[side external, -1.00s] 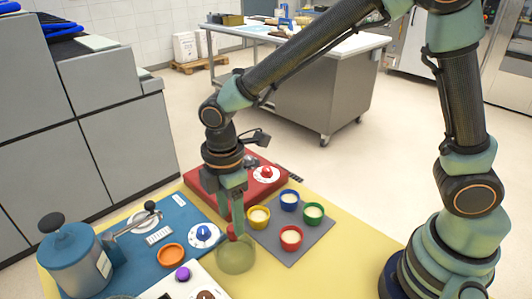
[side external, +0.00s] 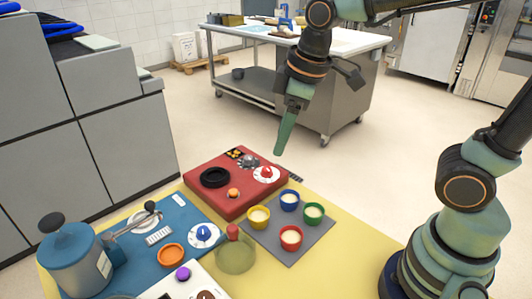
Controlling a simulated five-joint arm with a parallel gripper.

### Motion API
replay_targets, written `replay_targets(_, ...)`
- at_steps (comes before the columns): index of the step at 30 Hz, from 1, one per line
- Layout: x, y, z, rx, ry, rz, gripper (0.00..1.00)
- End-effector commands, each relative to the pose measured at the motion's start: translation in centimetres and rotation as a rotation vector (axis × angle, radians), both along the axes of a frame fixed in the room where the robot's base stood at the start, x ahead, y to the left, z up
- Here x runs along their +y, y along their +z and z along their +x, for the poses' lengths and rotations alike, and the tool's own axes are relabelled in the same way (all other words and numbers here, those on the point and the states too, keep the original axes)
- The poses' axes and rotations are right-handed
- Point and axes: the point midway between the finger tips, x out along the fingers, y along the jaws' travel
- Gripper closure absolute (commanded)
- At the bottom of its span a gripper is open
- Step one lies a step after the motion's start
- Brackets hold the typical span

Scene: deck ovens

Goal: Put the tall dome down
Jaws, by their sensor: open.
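The tall dome (side external: 235,257) is a see-through greenish cover with a red knob on top. It stands upright at the front middle of the yellow table (side external: 348,237), between the blue panel and the grey mat. I cannot tell whether anything is under it. My gripper (side external: 281,148) is open and empty. It is raised well above and behind the dome, apart from it, with its fingers pointing down.
Several small coloured cups, one of them red (side external: 291,237), sit on the grey mat (side external: 289,260). A red cooker panel (side external: 205,203) lies behind. A blue panel (side external: 138,262) with a blue canister (side external: 75,262) is at left. The right part of the table is clear.

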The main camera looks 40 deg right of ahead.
Motion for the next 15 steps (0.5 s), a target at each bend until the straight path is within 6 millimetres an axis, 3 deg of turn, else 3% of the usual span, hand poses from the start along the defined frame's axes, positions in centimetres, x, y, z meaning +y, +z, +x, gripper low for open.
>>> replay_targets(1,-1.6,0.5,-0.7,-0.039,-0.104,0.026,0.42)
replay_targets(6,-5.3,0.8,-2.5,-0.137,-0.4,0.111,0.42)
replay_targets(15,-7.3,0.7,-3.7,-0.2,-0.591,0.173,0.42)
